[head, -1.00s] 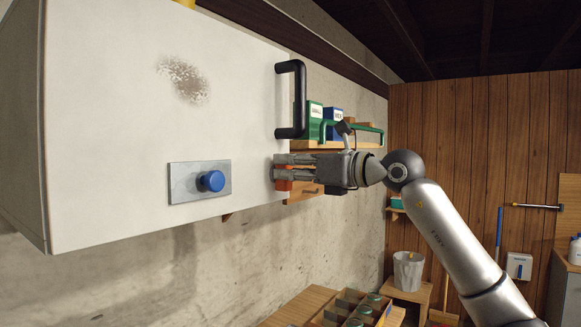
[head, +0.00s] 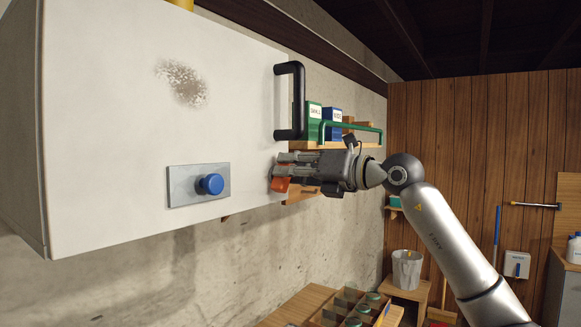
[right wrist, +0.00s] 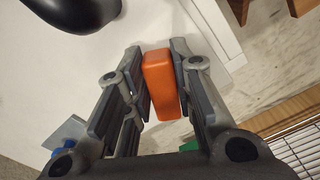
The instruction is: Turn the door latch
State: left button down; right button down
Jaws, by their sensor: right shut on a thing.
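The orange latch (head: 281,184) sits at the right edge of the white cabinet door (head: 130,120), below the black handle (head: 296,100). My right gripper (head: 279,165) reaches in from the right, and its fingers partly cover the latch. In the right wrist view the latch (right wrist: 163,86) is an orange block held between the two finger pads of my right gripper, shut on it. In the head view the latch and the fingers look slightly tilted. My left gripper is not in view.
A blue knob (head: 211,184) on a metal plate is on the door's lower part. A wall shelf (head: 340,145) with boxes and a green rail stands just behind the gripper. Below are a crate of jars (head: 345,312) and a bucket (head: 407,268).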

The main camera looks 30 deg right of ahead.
jog(key=m, duration=0.4)
jog(key=f+m+p, duration=0.1)
jog(key=m, duration=0.7)
jog(key=shift+w+d+f, duration=0.2)
jog(key=shift+d+f, duration=0.05)
jog(key=shift+d, duration=0.15)
jog(key=shift+m, duration=0.3)
jog(key=c, duration=1.2)
grip_release()
jog(key=shift+c, duration=0.2)
